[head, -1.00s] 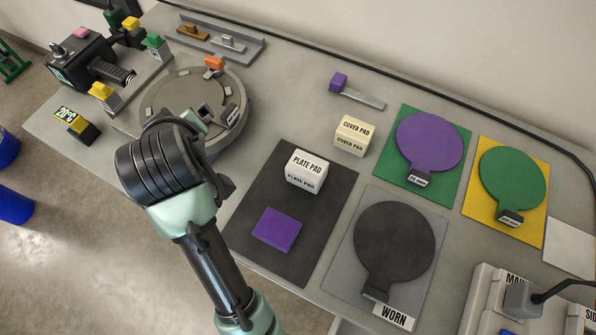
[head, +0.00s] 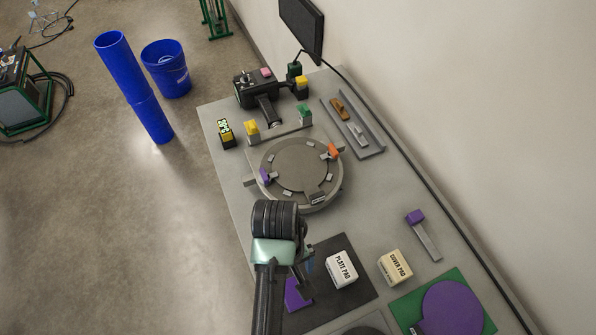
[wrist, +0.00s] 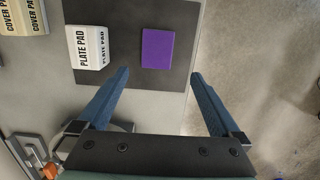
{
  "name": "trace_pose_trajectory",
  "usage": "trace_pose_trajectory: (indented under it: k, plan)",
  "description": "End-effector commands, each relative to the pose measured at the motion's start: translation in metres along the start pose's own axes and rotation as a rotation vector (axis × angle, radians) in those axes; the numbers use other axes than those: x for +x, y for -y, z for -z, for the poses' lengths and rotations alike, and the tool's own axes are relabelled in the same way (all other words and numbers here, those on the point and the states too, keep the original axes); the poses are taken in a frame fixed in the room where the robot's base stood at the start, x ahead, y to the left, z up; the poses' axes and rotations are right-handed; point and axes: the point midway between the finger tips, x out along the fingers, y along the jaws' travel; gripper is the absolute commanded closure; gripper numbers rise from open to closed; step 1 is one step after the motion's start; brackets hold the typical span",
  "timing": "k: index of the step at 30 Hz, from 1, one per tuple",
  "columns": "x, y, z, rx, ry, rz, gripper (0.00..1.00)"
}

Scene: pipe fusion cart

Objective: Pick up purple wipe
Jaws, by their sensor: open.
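The purple wipe (wrist: 158,48) is a flat purple rectangle lying on a dark mat (wrist: 125,12) on the cart top. In the head view the purple wipe (head: 297,294) is partly hidden behind my arm. My gripper (wrist: 161,72) is open and empty, its two blue fingers spread apart. In the wrist view the wipe lies ahead of the fingertips and roughly between their lines, with no finger touching it. In the head view my gripper's fingers are mostly hidden behind the arm.
The white PLATE PAD block (wrist: 88,47) stands on the same mat, close beside the wipe. The COVER PAD block (head: 395,267) stands farther right. A round grey fixture (head: 297,172) lies beyond my arm.

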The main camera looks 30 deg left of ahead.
Motion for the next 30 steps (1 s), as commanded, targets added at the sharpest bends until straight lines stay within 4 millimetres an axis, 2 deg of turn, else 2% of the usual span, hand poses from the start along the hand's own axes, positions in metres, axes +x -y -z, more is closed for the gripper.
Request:
trace_pose_trajectory:
  k: [3,6,14,21,25,30]
  plan:
    - [0.022,0.001,-0.002,0.000,0.005,0.003,0.00]
    - [0.036,0.000,-0.001,0.001,0.002,0.001,0.00]
    - [0.053,-0.002,-0.002,0.002,0.001,0.001,0.00]
    - [0.086,-0.005,-0.005,0.001,0.000,0.000,0.00]
    - [0.096,-0.005,-0.005,0.001,-0.001,0.000,0.00]
    - [0.097,-0.005,-0.004,0.001,-0.003,-0.001,0.00]
